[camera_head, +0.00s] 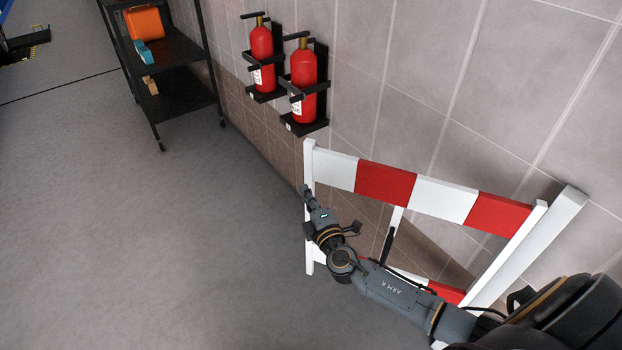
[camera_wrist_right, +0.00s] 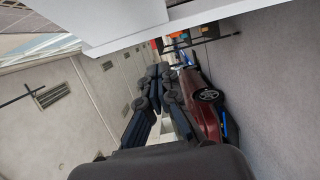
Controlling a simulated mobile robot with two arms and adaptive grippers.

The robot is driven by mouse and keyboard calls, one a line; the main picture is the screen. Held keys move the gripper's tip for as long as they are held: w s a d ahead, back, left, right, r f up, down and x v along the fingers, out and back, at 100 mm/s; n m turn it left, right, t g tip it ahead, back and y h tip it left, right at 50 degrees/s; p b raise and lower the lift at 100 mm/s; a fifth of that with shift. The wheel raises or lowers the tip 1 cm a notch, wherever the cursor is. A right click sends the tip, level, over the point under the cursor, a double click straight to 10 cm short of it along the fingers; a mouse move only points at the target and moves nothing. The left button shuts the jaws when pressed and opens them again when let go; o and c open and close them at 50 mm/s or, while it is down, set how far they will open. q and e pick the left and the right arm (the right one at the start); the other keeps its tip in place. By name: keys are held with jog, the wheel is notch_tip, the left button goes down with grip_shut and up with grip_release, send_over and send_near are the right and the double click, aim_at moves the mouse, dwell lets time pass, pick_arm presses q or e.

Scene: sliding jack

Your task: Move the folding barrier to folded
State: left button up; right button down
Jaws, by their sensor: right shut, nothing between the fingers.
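The folding barrier (camera_head: 386,184) stands by the tiled wall, with red and white panels between white posts. Its far-end post (camera_head: 309,165) stands upright, and a white leg frame (camera_head: 530,245) shows at its near right end. My right gripper (camera_head: 306,190) is shut and empty, beside the far-end post; I cannot tell whether it touches. My right arm hides part of the barrier's lower half. In the right wrist view, the shut fingers (camera_wrist_right: 160,72) point away from the camera, and a white barrier part (camera_wrist_right: 125,22) crosses the top. My left gripper is not in view.
Two red fire extinguishers (camera_head: 304,85) hang in black wall brackets. A black shelf cart (camera_head: 172,75) with an orange case (camera_head: 144,22) stands at the upper left. Grey floor (camera_head: 150,250) left of the barrier is clear. A dark red car (camera_wrist_right: 201,105) shows in the right wrist view.

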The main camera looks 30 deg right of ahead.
aim_at(306, 172)
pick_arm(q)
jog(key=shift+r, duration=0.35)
pick_arm(e)
jog(key=w+d, duration=0.3)
jog(key=shift+w+d, duration=0.15)
jog(key=shift+w, duration=0.15)
